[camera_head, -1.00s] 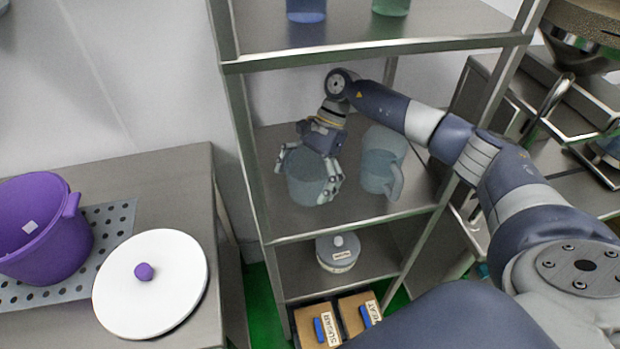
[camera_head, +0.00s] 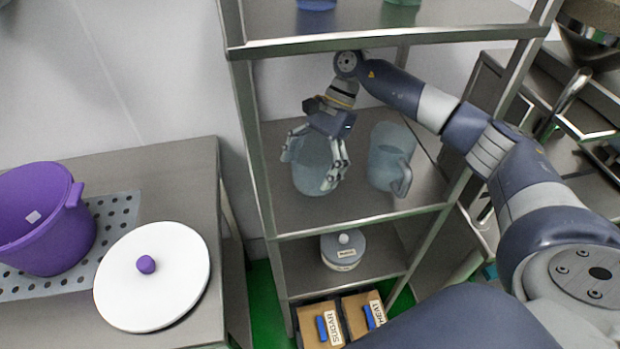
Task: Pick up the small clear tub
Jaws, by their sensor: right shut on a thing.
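The small clear tub (camera_head: 312,176) is a see-through bluish container on the middle shelf of the metal rack. My right gripper (camera_head: 311,168) reaches down over it with fingers on both its left and right sides, shut on it. The tub looks upright; I cannot tell whether its base touches the shelf. My left gripper is not in view.
A clear jug (camera_head: 388,160) with a handle stands just right of the tub. The shelf above (camera_head: 380,40) is close over my arm. Below are a lidded pot (camera_head: 343,252) and labelled boxes (camera_head: 320,326). A purple pot (camera_head: 40,220) and white lid (camera_head: 150,278) are left.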

